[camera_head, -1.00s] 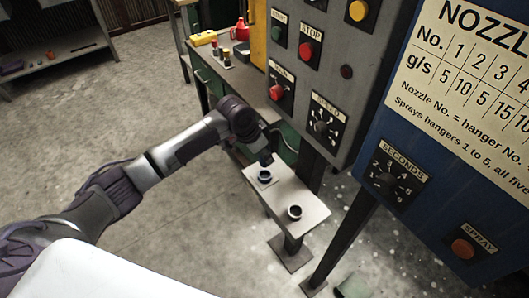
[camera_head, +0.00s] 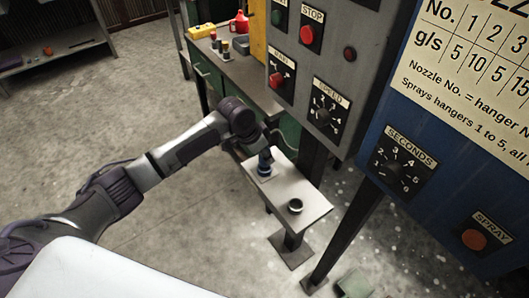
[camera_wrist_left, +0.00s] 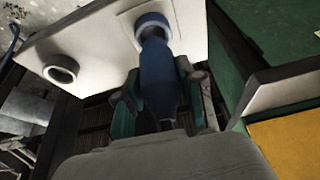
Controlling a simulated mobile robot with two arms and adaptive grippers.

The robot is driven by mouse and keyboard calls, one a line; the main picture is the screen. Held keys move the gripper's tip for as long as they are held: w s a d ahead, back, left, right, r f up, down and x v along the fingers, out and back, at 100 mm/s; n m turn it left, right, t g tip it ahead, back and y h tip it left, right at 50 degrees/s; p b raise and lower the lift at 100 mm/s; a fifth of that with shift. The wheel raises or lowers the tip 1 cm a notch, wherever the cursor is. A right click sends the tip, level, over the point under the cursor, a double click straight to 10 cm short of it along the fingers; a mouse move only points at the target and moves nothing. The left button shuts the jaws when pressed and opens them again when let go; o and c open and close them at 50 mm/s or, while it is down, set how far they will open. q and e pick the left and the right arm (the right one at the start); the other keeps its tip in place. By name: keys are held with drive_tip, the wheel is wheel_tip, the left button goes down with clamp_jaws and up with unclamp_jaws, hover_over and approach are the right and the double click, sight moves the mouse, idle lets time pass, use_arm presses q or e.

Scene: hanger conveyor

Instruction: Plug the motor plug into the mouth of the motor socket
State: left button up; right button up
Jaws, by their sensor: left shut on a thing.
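The blue motor plug (camera_wrist_left: 158,75) is held between the fingers of my left gripper (camera_wrist_left: 158,112), which is shut on it. The plug's far end meets the mouth of a round pale socket (camera_wrist_left: 152,22) on the small white stand. How deep it sits is hidden. In the head view, the left gripper (camera_head: 265,151) is just above this blue-rimmed socket (camera_head: 264,172), with the plug between them. A second round socket (camera_head: 295,206) is dark-mouthed and empty; it also shows in the left wrist view (camera_wrist_left: 60,68). The right gripper is not in view.
The small white stand top (camera_head: 312,198) carries both sockets. A grey control panel (camera_head: 312,105) rises close behind it, and a blue spray panel (camera_head: 425,215) stands to the right. A green workbench (camera_head: 205,75) is behind. Open floor lies left.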

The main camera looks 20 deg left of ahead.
sight(264, 161)
use_arm(q)
drive_tip(key=shift+s+f, duration=0.1)
drive_tip(key=shift+f, duration=1.6)
idle(1.7)
drive_tip(key=o, duration=0.8)
drive_tip(key=shift+o, duration=0.4)
drive_tip(key=o, duration=0.5)
drive_tip(key=v, duration=1.2)
